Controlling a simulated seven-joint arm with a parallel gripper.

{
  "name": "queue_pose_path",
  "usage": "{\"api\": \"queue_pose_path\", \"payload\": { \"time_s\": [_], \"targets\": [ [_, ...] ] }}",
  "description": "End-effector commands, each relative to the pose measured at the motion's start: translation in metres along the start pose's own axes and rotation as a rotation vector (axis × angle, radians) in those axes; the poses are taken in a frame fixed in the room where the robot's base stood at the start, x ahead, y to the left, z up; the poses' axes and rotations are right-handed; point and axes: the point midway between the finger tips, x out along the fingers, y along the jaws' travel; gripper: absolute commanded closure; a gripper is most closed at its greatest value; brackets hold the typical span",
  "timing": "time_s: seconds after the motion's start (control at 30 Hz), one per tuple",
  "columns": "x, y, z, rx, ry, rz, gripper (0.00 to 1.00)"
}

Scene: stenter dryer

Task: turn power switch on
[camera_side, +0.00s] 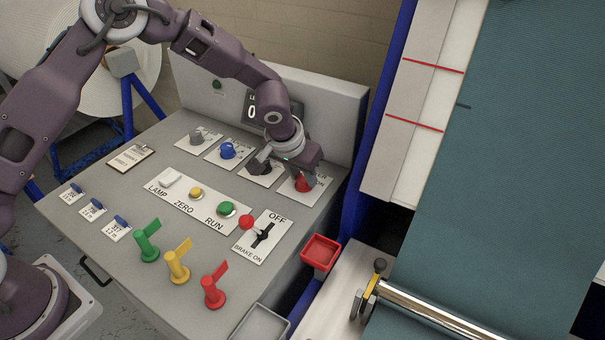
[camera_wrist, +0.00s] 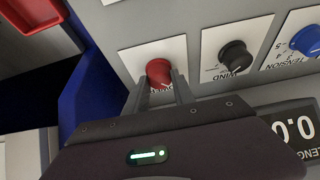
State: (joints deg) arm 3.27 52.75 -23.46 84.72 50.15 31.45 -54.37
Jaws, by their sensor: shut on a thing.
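The power switch is a red knob (camera_side: 303,184) on a white plate at the back right of the grey console. It also shows in the wrist view (camera_wrist: 158,72), where its label is partly hidden by my fingers. My gripper (camera_side: 295,170) is over it, with one finger on each side of the knob, shut on it. In the wrist view the fingers (camera_wrist: 160,90) close around the knob's near part. The knob's pointer direction cannot be made out.
A black WIND knob (camera_wrist: 235,57) and a blue TENSION knob (camera_side: 227,151) stand beside it in a row. A red lever on the brake plate (camera_side: 262,236), a green RUN button (camera_side: 227,208) and a red tray (camera_side: 321,252) are nearer the front. A display (camera_side: 253,110) stands behind.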

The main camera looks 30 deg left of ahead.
Motion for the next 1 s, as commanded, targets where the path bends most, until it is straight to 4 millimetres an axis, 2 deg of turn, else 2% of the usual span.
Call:
{"api": "queue_pose_path", "payload": {
  "time_s": [0.27, 1.0],
  "targets": [
    [-0.0001, -0.0022, 0.0000, 0.115, -0.001, 0.047, 1.00],
    [0.0009, -0.0052, -0.0016, 0.746, -0.002, 0.314, 1.00]
  ]
}}
